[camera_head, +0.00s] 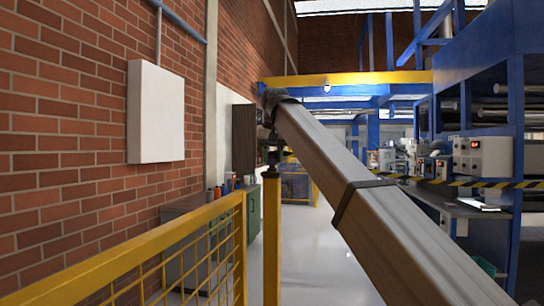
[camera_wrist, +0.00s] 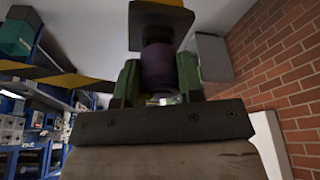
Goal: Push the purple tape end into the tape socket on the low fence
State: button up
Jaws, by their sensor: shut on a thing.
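The purple tape end (camera_wrist: 158,66) sits between the two green fingers of my gripper (camera_wrist: 160,88) in the wrist view, and the gripper is shut on it. A dark block with a yellow edge (camera_wrist: 162,26) lies just beyond the purple piece, in line with it. I cannot tell whether they touch or whether the tape end is inside a socket. In the head view, my arm reaches up and left to above a yellow post (camera_head: 272,235) with a dark top. The tape end and the socket opening are too small or hidden there.
The low yellow fence (camera_head: 130,262) with mesh runs at lower left. A brick wall (camera_head: 60,120) with a white box (camera_head: 155,112) stands left. Black-and-yellow tape (camera_head: 470,183) crosses at right before blue racks (camera_head: 490,55). Open floor (camera_head: 325,255) lies beyond the post.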

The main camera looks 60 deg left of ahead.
jog(key=shift+f, duration=0.3)
jog(key=o, duration=1.1)
